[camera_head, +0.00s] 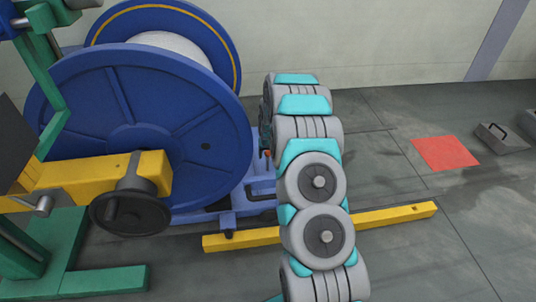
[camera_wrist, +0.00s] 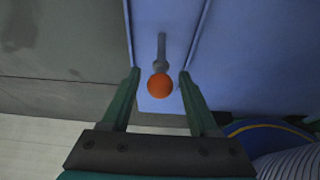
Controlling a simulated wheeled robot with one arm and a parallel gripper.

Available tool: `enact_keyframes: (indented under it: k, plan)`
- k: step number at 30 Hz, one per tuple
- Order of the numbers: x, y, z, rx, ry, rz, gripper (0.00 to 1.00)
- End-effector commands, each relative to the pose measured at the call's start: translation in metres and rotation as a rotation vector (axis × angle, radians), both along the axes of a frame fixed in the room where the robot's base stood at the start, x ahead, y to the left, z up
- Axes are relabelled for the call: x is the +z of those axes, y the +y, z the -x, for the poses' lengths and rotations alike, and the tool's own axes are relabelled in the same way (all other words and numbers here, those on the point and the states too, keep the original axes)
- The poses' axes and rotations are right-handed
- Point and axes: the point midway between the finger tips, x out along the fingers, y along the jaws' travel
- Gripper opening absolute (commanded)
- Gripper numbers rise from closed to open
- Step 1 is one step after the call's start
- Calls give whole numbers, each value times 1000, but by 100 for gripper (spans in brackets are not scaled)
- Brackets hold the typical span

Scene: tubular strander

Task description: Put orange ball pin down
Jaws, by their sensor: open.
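The orange ball pin (camera_wrist: 160,85) shows in the wrist view as a round orange ball with a thin grey shaft running up the picture against a blue surface (camera_wrist: 178,20). My gripper (camera_wrist: 160,77) is open, with its two dark green fingers on either side of the ball. A gap shows between the ball and each fingertip. In the head view the ball is a tiny orange spot (camera_head: 267,153) beside the blue frame (camera_head: 248,198) of the reel stand. My gripper is mostly hidden there behind my arm. How the shaft meets the blue surface is unclear.
A large blue reel (camera_head: 150,120) stands left of my arm. A yellow arm with a dark handwheel (camera_head: 130,207) is in front of it. A yellow bar (camera_head: 385,216) lies on the floor. A red floor patch (camera_head: 445,153) and open floor are to the right.

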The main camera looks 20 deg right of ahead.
Motion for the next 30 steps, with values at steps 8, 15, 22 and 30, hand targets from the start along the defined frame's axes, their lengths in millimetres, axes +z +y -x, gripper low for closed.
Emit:
enact_keyframes:
  k: [8,15,22,30]
  plan:
    - [19,1,6,0,-2,1,61]
    - [54,6,21,0,0,0,61]
    - [92,10,35,1,-2,1,61]
    - [113,13,44,1,-1,1,61]
